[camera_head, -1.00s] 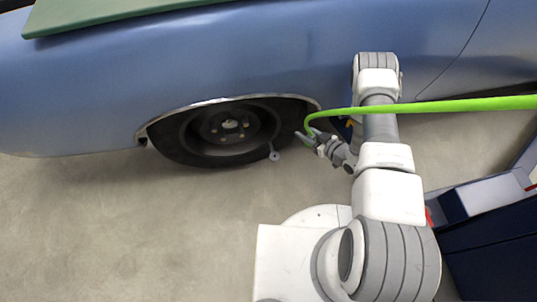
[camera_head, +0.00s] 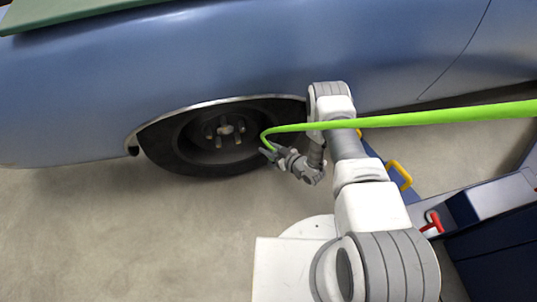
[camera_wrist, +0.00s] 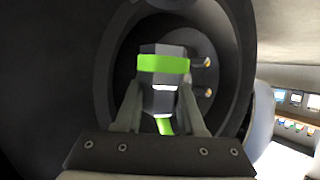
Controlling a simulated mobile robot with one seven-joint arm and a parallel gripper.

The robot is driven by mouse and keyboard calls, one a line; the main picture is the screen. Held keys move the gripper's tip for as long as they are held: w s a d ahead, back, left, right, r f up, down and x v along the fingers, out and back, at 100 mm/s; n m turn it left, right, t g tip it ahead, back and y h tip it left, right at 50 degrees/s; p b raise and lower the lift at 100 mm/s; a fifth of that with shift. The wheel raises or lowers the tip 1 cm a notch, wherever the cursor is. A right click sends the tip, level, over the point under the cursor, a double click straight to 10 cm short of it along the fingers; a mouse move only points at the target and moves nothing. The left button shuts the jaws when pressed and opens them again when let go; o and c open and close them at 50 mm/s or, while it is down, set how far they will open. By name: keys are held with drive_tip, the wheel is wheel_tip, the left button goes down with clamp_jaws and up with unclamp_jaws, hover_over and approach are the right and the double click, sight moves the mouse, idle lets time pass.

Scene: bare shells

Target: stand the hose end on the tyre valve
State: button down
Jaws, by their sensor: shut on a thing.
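The hose end (camera_wrist: 163,66), a dark faceted piece with a green band, is between the two fingers of my gripper (camera_wrist: 161,92) in the wrist view. My gripper is shut on it. In the head view my gripper (camera_head: 268,150) is at the right side of the tyre (camera_head: 187,166). The green hose (camera_head: 400,119) runs from it to the right edge. The wheel with its bolts fills the background of the wrist view behind the hose end. I cannot make out the tyre valve now; the gripper and hose end may cover it. Contact cannot be told.
The blue car body (camera_head: 215,60) rises above the wheel, with a green panel (camera_head: 70,14) at the upper left. The floor (camera_head: 110,235) at left is clear.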

drive_tip(key=shift+f+b, duration=0.9)
drive_tip(key=shift+f, duration=0.95)
drive_tip(key=shift+f, duration=0.2)
drive_tip(key=c, duration=0.5)
unclamp_jaws()
